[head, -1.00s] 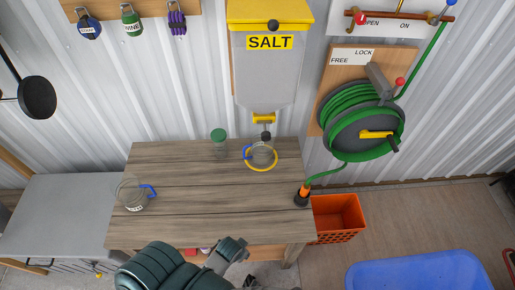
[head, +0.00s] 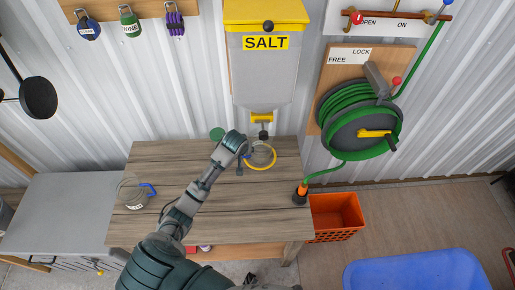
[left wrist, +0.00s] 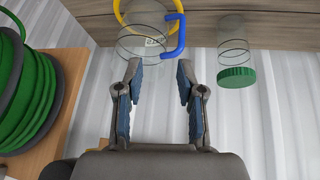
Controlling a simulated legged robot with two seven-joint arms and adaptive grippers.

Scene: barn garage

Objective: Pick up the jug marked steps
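A clear jug with a blue handle (head: 262,152) stands inside a yellow ring (head: 272,166) on the wooden table, under the salt dispenser. The jug (left wrist: 143,45) also shows in the left wrist view with a small white label I cannot read. A second clear jug with a blue handle (head: 133,195) stands at the table's left end; its label is too small to read. My left gripper (left wrist: 158,75) is open and empty, its fingertips close to the first jug on its handle side. In the head view the left gripper (head: 242,163) partly covers that handle. My right gripper is out of view.
A green-lidded clear jar (left wrist: 234,55) stands beside the first jug, mostly hidden by my arm in the head view, where its lid (head: 217,133) shows. The salt dispenser (head: 264,70) hangs above. A hose reel (head: 362,125) is at right.

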